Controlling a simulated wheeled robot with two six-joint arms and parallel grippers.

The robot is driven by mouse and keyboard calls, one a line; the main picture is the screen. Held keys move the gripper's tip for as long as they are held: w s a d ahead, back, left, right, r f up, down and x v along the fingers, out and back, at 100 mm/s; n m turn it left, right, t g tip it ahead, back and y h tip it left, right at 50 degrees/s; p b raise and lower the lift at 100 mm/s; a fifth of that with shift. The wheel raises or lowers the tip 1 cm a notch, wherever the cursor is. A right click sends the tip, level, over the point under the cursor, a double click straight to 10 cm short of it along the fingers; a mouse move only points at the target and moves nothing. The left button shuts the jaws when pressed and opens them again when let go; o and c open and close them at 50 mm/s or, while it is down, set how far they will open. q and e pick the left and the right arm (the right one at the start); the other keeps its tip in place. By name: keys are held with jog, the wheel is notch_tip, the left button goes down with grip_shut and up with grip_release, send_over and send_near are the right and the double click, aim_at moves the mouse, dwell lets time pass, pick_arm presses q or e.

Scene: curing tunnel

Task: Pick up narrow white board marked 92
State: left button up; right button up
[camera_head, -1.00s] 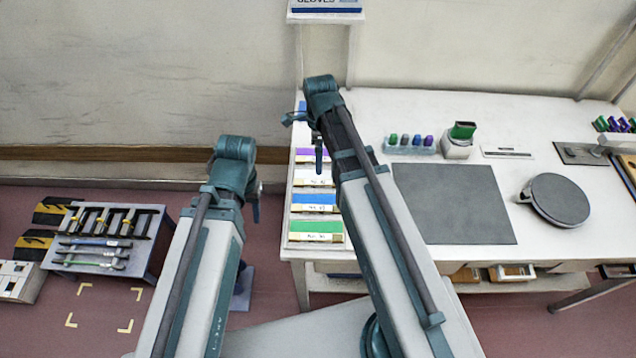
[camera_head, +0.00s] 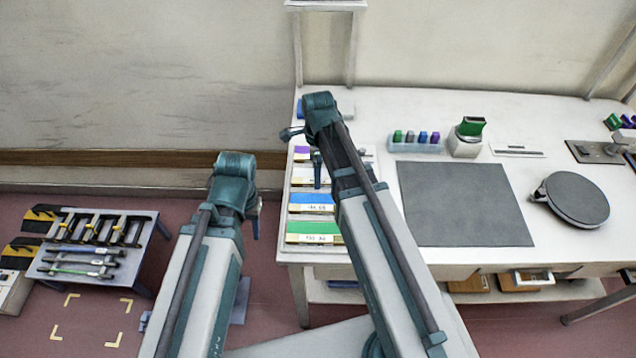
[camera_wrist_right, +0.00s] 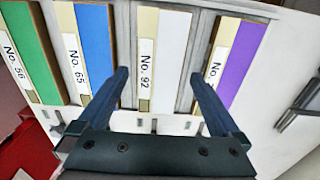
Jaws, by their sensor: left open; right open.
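The narrow white board marked 92 (camera_wrist_right: 170,60) lies in a row of colored boards, between a blue and a purple one. In the head view the white board (camera_head: 300,175) is partly hidden by my right arm. My right gripper (camera_wrist_right: 158,75) is open, with its fingers apart on either side of the white board's labelled end in the right wrist view. Nothing is held between them; I cannot tell the remaining height. My left gripper (camera_head: 256,220) is open at the left of the table, mostly hidden behind its arm, away from the boards.
The blue board marked 65 (camera_wrist_right: 95,45), the green board marked 56 (camera_wrist_right: 32,50) and the purple board (camera_wrist_right: 247,65) lie close by. A dark mat (camera_head: 465,205) and a round turntable (camera_head: 578,198) are on the table. A tool rack (camera_head: 145,245) stands at left.

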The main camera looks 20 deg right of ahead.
jog(key=shift+f+b, duration=0.4)
jog(key=shift+f, duration=0.5)
pick_arm(q)
jog(key=shift+f, duration=0.8)
pick_arm(e)
jog(key=shift+r, duration=0.1)
jog(key=c, duration=1.3)
pick_arm(q)
jog(key=shift+r, duration=0.15)
pick_arm(e)
jog(key=shift+r, duration=0.15)
pick_arm(q)
notch_tip(320, 180, up, 10)
jog(key=p, duration=1)
pick_arm(e)
notch_tip(320, 180, up, 10)
jog(key=shift+f, duration=0.1)
